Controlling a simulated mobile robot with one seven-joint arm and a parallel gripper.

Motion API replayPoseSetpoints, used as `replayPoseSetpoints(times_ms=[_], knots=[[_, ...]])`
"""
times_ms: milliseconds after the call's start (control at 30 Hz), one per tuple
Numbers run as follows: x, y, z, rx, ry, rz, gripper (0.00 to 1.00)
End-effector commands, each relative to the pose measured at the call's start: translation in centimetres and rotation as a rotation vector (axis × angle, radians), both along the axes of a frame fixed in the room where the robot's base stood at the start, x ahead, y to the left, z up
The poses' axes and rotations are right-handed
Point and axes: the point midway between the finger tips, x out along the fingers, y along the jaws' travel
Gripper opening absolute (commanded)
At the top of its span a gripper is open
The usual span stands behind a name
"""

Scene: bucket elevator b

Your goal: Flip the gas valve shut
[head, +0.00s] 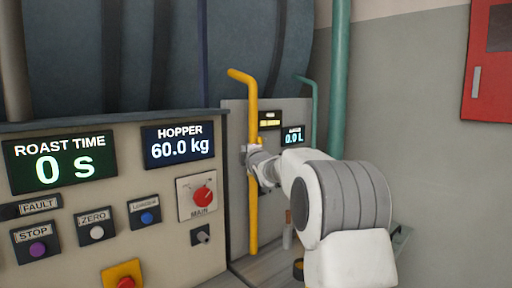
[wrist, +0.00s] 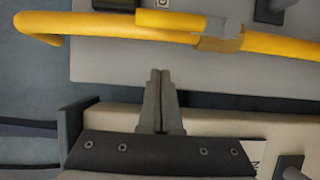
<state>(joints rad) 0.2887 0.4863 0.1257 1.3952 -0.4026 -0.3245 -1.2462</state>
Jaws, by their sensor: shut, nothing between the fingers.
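The yellow gas pipe (head: 252,105) runs upright in front of a grey panel, with a bent top. In the wrist view the pipe (wrist: 100,28) crosses the top of the picture. The gas valve shows there as a grey hub (wrist: 226,34) on the pipe, with a yellow lever (wrist: 170,20) lying along the pipe's length. My gripper (wrist: 160,74) is shut and empty, its fingertips pointing toward the pipe and a little short of it in the picture. In the head view my gripper (head: 255,158) is beside the pipe, and the arm partly hides the valve area.
A control cabinet (head: 120,240) with displays, buttons and a red main knob (head: 203,196) stands left of the pipe. The cabinet's edge (wrist: 230,120) lies close under my gripper in the wrist view. A green pipe (head: 339,80) and a red wall box (head: 490,60) are to the right.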

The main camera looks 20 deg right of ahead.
Motion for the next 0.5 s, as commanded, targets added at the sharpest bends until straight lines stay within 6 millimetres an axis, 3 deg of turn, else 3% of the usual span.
replayPoseSetpoints(times_ms=[33,267,500], knots=[[0.8,-0.1,0.1,0.002,0.001,0.0,0.0],[1.0,-3.0,0.2,0.001,0.001,-0.003,0.0],[1.2,-3.9,0.0,0.001,0.0,-0.001,0.0]])
